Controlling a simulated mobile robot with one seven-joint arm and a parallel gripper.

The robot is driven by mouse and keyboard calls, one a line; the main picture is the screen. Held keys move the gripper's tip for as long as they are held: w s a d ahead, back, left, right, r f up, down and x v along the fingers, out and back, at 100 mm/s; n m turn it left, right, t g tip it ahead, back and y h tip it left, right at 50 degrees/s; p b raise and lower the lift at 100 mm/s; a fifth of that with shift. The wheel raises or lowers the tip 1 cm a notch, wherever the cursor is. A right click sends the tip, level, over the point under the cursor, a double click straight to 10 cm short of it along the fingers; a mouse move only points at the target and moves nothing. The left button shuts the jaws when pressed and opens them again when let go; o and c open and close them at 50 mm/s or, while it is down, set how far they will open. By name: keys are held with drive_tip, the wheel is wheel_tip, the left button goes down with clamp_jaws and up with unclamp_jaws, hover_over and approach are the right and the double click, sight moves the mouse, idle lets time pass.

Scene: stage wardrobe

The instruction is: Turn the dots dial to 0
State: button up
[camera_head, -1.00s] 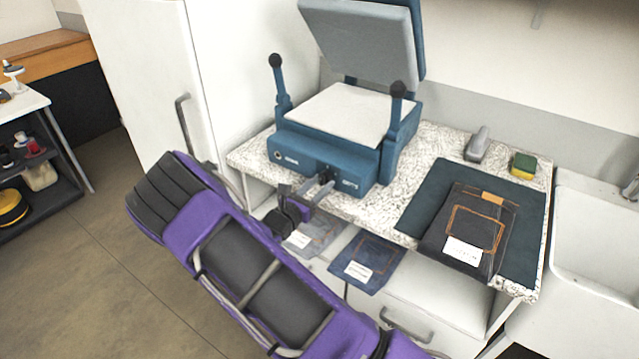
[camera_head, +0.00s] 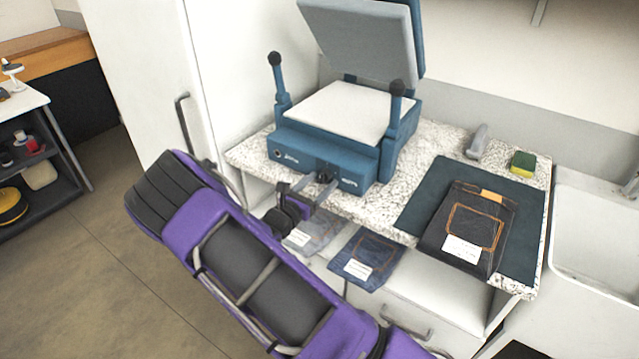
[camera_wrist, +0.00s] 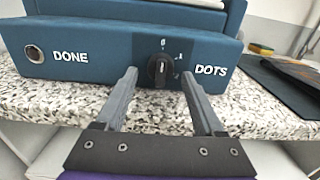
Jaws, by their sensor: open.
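The dots dial (camera_wrist: 160,70) is a round black knob on the blue front panel of a heat press (camera_head: 340,115). It sits left of the word DOTS in the wrist view, with small pale marks above it and to its right. Its pointer is too small to read surely. My gripper (camera_wrist: 159,74) is open, with one finger on each side of the dial in the picture. I cannot tell whether either finger touches it. In the head view my gripper (camera_head: 325,181) is at the press's front, and its fingers cover the dial.
A DONE button (camera_wrist: 34,54) is at the panel's left. The press stands on a speckled counter (camera_head: 365,211). Folded dark jeans (camera_head: 470,225) lie on a dark mat (camera_head: 425,190) to the right. A sponge (camera_head: 523,164) is behind. Denim pieces (camera_head: 367,258) lie below the counter's front edge.

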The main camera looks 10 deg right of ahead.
drive_tip(key=v, duration=1.7)
drive_tip(key=shift+b, duration=0.3)
drive_tip(key=shift+s+a+r, duration=0.1)
drive_tip(key=shift+s+a, duration=0.05)
